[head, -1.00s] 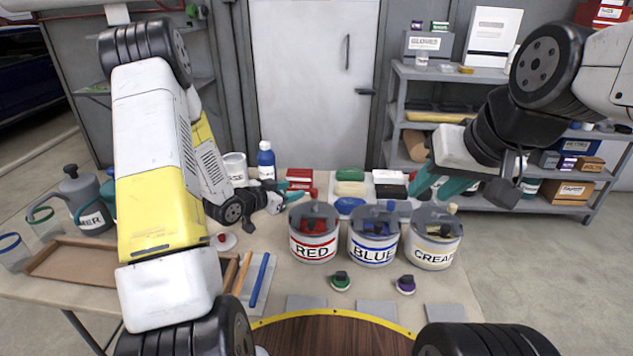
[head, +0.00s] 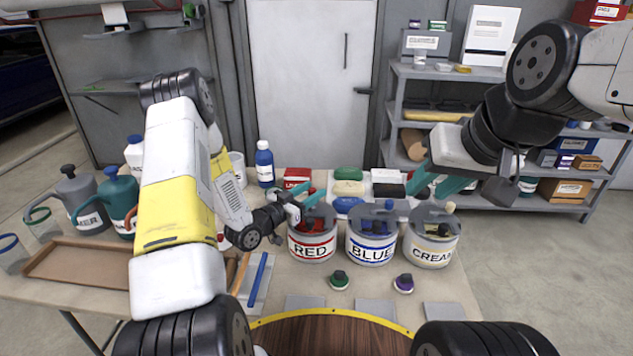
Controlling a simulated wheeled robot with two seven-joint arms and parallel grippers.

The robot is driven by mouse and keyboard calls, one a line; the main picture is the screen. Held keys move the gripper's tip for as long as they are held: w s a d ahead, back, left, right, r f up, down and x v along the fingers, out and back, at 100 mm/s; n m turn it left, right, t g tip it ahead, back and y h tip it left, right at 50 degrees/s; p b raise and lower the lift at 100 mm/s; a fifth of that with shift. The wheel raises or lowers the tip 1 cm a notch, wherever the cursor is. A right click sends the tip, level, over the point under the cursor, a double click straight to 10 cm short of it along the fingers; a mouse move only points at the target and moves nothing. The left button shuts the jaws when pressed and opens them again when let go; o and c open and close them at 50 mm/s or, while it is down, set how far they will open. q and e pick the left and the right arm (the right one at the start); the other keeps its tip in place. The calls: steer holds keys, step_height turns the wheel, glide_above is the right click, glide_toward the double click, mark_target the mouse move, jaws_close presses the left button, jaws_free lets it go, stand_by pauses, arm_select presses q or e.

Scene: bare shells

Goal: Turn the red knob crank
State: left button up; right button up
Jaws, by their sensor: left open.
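The red pot (head: 312,246), a white can labelled RED with a grey lid, stands on the table. Its red knob, seen on top earlier, is now mostly hidden by my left gripper (head: 310,193). The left gripper is open, its teal fingertips at the top of the red pot; I cannot tell whether they touch the knob. My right gripper (head: 433,184) is above and behind the cream pot (head: 431,250), its teal fingers apart, seemingly empty.
The blue pot (head: 372,248) with a blue knob (head: 389,205) stands right beside the red pot. Coloured blocks lie behind the pots. A green-topped stamp (head: 339,280) and a purple one (head: 404,284) stand in front.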

arm_select(q)
steer(key=shift+w+d, duration=0.15)
steer(key=shift+w, duration=0.1)
jaws_close()
